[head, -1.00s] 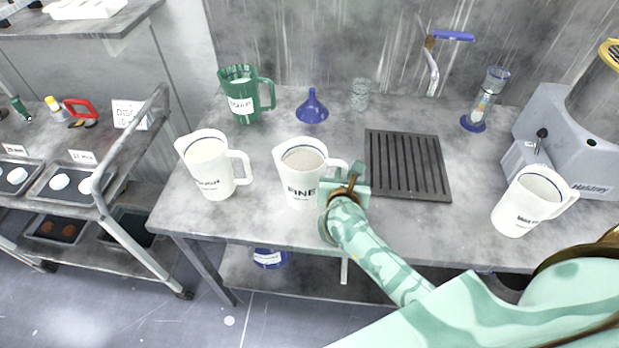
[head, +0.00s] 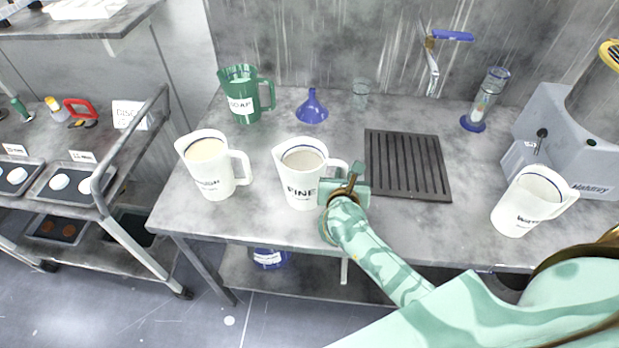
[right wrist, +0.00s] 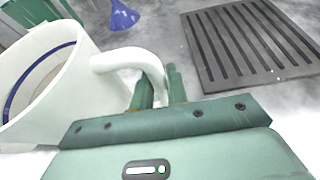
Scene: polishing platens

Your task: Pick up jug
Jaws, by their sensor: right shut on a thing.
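A white jug marked FINE (head: 301,183) stands upright on the grey bench, holding a greyish-tan content. It also shows at the left of the right wrist view (right wrist: 60,95), with its blue inner line. My right gripper (head: 340,178) is at the jug's handle, on its right side. In the right wrist view the two green fingers (right wrist: 160,90) are shut on the handle (right wrist: 135,60). Other white jugs stand on the bench: one to the left (head: 209,168) and one at the far right (head: 526,203). My left gripper is not in view.
A green jug (head: 243,105), a blue funnel (head: 312,108) and a clear beaker (head: 360,94) stand behind. A dark slotted drain grate (head: 407,165) lies right of the gripper. A grey machine (head: 563,140) and a cylinder with blue base (head: 473,124) are at right.

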